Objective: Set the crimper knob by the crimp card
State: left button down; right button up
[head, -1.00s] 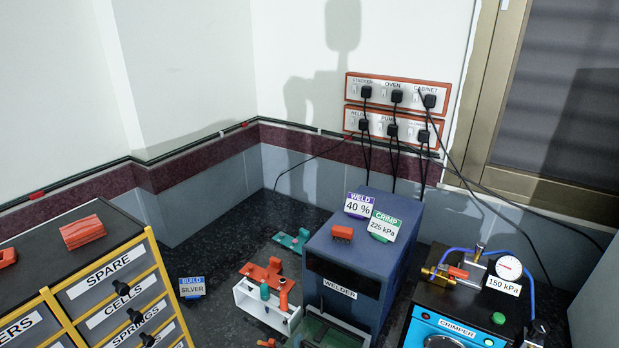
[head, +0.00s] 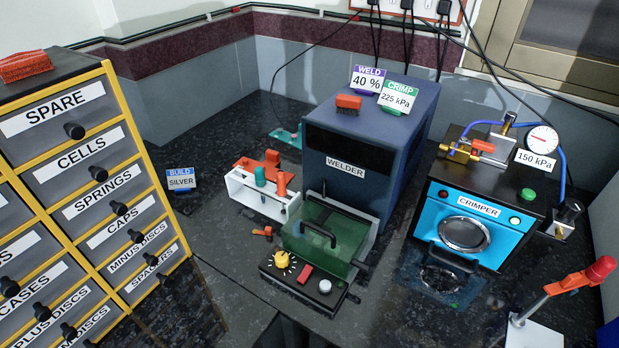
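The crimp card (head: 398,97) stands on top of the welder, has a green header and reads 225 kPa. The crimper (head: 460,228) is a blue-fronted box with a black top and a round front window at the right. A black knob (head: 569,210) sits on a bracket at the crimper's right side; its exact setting cannot be read. A round pressure gauge (head: 542,139) stands on top at the back right, above a label (head: 535,160) reading 150 kPa. Neither of my grippers is in view.
The welder (head: 350,150) stands left of the crimper, with a weld card (head: 368,79) reading 40 %. A red-handled lever tool (head: 580,280) stands front right of the crimper. A labelled drawer cabinet (head: 90,190) fills the left. Blue hose and black cables run behind the crimper.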

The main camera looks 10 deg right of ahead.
aim_at(570, 208)
jog(key=z, duration=1.9)
